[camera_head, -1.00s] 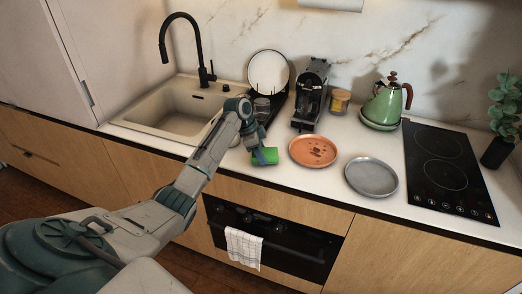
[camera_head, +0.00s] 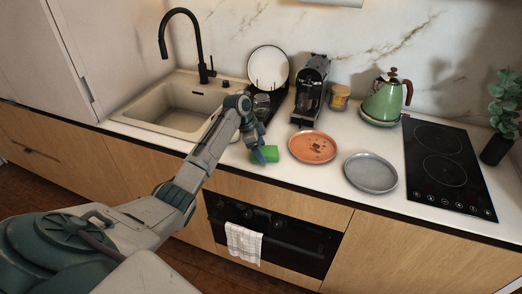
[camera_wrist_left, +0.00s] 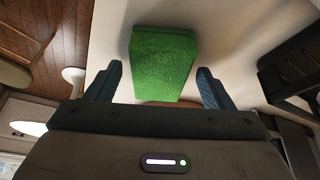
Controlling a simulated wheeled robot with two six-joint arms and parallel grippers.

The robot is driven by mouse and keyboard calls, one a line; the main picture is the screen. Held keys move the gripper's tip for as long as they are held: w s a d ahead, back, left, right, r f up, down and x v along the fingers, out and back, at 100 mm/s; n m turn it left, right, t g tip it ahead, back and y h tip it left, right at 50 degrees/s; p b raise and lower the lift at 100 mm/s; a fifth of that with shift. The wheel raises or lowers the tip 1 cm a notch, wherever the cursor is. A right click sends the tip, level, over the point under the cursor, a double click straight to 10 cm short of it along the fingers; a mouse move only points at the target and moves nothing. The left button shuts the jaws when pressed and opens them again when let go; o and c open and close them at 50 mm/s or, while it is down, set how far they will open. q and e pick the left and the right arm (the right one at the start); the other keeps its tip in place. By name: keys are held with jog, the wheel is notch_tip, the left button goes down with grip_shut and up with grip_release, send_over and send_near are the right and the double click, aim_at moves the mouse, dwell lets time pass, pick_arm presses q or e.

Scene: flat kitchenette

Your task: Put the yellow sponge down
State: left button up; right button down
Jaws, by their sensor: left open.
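A block-shaped sponge, green on the faces I see, (camera_head: 268,154) lies on the white counter near its front edge, left of the orange plate. No clearly yellow face shows. My left gripper (camera_head: 257,150) is over the sponge, with its blue fingers pointing down at it. In the left wrist view the fingers are spread apart, with the green sponge (camera_wrist_left: 162,60) between and beyond their tips. A gap shows on each side, so the gripper is open and does not grip it. My right gripper is not in view.
The orange plate (camera_head: 312,146) with brown bits and a grey plate (camera_head: 371,174) lie to the right. A cooktop (camera_head: 445,168) and green kettle (camera_head: 383,100) are farther right.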

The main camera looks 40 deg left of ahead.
pick_arm(q)
jog(key=b+v, duration=0.3)
jog(key=v, duration=0.8)
jog(key=shift+r+b, duration=0.25)
jog(key=shift+b, duration=0.1)
jog(key=shift+f, duration=0.1)
